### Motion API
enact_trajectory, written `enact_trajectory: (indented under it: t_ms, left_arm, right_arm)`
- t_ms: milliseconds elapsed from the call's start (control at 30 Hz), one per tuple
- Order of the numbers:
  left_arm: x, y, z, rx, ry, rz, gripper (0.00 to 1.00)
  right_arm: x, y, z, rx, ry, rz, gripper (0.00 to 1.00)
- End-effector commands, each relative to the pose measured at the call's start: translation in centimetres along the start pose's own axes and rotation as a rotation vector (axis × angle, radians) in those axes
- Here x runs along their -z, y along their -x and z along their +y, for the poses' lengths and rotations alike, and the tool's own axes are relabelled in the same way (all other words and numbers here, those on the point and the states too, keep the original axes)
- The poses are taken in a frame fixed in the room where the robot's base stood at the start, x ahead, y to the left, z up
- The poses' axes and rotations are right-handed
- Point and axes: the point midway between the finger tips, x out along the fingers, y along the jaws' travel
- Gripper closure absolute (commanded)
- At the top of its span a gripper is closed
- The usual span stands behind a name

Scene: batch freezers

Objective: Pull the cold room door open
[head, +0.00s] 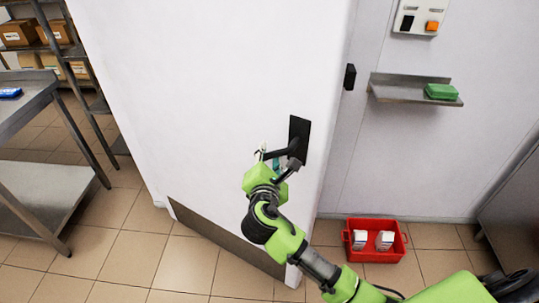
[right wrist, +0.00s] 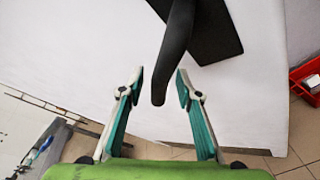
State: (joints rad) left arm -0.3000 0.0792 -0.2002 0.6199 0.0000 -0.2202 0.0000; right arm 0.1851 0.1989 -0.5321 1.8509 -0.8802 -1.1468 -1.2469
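The cold room door (head: 205,95) is a large white panel with a dark kick plate (head: 225,240) along its bottom. It stands at an angle to the wall behind, its handle side nearer me. The black lever handle (head: 298,140) sits on a dark plate near its right edge. My right gripper (head: 276,162) is at the handle. In the right wrist view, the handle's lever (right wrist: 174,50) reaches down between the two teal-padded fingers of the open gripper (right wrist: 160,82), with gaps on both sides. My left gripper is out of view.
A red crate (head: 348,248) with white cartons is on the floor right of the door. A wall shelf (head: 390,96) holds a green item (head: 441,92). A steel table (head: 30,112) and a rack of boxes (head: 75,52) stand left. Tiled floor lies clear before the door.

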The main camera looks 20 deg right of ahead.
Motion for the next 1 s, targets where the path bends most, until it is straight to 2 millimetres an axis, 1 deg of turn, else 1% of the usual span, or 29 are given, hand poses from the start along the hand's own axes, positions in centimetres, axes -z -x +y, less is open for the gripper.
enact_trajectory:
  t_ms: [100, 167, 267, 600, 700, 833, 1000]
  left_arm:
    - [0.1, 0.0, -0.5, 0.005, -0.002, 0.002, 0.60]
    - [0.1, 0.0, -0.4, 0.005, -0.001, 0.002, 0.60]
    - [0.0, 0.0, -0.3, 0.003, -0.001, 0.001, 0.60]
    - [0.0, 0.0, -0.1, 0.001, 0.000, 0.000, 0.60]
    - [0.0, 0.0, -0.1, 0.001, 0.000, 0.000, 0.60]
    - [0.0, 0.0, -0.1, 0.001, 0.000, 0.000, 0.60]
    - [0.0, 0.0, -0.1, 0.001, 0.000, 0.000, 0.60]
  right_arm:
    - [-0.1, 0.1, 0.0, -0.001, 0.000, -0.001, 0.68]
    - [0.0, 0.4, 0.0, -0.001, 0.000, 0.000, 0.68]
    - [0.0, 1.6, 0.0, -0.001, 0.000, 0.001, 0.68]
    - [0.1, 8.7, 0.0, 0.000, -0.001, 0.003, 0.68]
    - [0.1, 10.3, 0.0, 0.000, -0.001, 0.003, 0.68]
    - [0.0, 11.5, 0.0, 0.000, -0.001, 0.001, 0.68]
    - [0.0, 12.0, 0.0, 0.000, 0.000, 0.001, 0.68]
